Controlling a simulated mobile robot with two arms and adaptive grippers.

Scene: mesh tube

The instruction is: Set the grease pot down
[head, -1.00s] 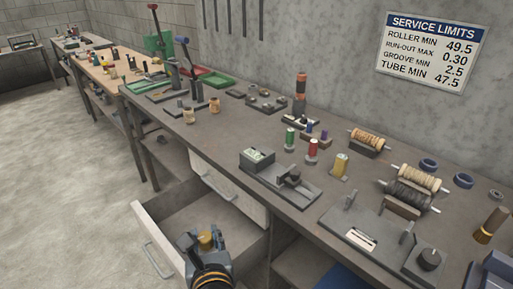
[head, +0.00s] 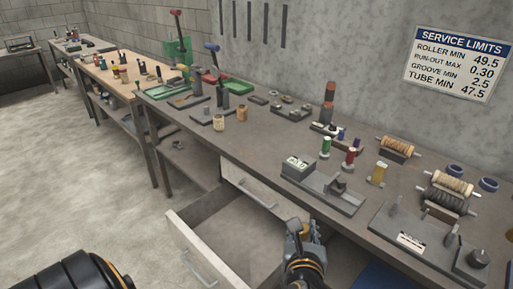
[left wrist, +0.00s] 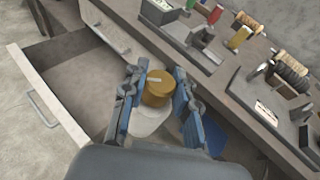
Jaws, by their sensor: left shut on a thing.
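The grease pot is a small tan-brown cylinder with a pale mark on its lid (left wrist: 157,86), and it sits between the blue-grey fingers in the left wrist view. Its top also shows in the head view (head: 305,229), the rest hidden by the fingers. My left gripper (head: 303,235) is shut on the pot and holds it upright or nearly so, just in front of the bench's front edge and right of the open drawer (head: 196,263). The pot appears clear of the bench top (head: 265,150). My right gripper is not in view.
A grey fixture with a pale-green block (head: 298,167) stands near the bench edge, with coloured spools (head: 377,173) behind it. A dark plate with a white label (head: 411,241) is at right. Two tan pots (head: 216,121) stand further left. Bare bench lies between them and the fixture.

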